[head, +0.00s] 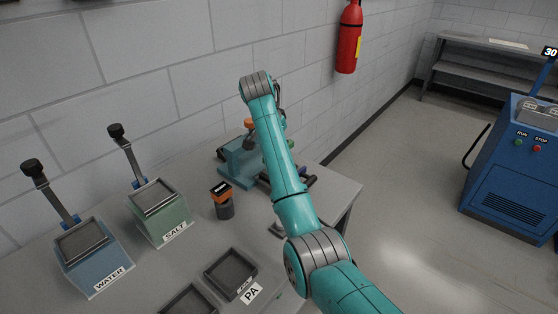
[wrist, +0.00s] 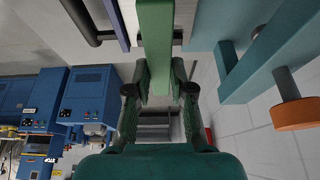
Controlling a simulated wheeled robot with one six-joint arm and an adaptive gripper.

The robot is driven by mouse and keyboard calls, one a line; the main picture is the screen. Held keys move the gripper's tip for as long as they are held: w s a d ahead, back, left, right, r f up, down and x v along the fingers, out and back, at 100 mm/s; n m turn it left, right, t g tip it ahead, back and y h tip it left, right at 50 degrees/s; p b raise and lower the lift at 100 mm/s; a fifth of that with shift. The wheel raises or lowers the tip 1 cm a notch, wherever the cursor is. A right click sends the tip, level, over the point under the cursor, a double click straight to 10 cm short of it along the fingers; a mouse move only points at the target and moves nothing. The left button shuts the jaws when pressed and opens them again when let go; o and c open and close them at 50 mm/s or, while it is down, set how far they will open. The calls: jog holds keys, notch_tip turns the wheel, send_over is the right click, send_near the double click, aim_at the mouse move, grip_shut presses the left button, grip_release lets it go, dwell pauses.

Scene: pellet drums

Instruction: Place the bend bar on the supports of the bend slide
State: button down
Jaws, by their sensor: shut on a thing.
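My gripper (wrist: 158,92) is shut on a green bar, the bend bar (wrist: 155,40), which runs upward out of the wrist view between the fingers. In the head view my arm hides the gripper and most of the bar. A purple rail with dark round rods, apparently part of the bend slide (wrist: 118,20), shows at the top left of the wrist view, beside the bar. In the head view, purple and dark parts (head: 303,181) show beside my arm near the table's far right corner. Whether the bar touches any support cannot be told.
A teal fixture (head: 238,172) with an orange knob (head: 249,122) stands left of my arm; it shows at the right of the wrist view (wrist: 285,52). A black-and-orange pot (head: 224,205), the WATER bin (head: 90,262) and the SALT bin (head: 165,222) share the table.

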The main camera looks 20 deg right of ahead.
jog(key=shift+f, duration=2.8)
jog(key=shift+f, duration=0.15)
jog(key=c, duration=1)
grip_release()
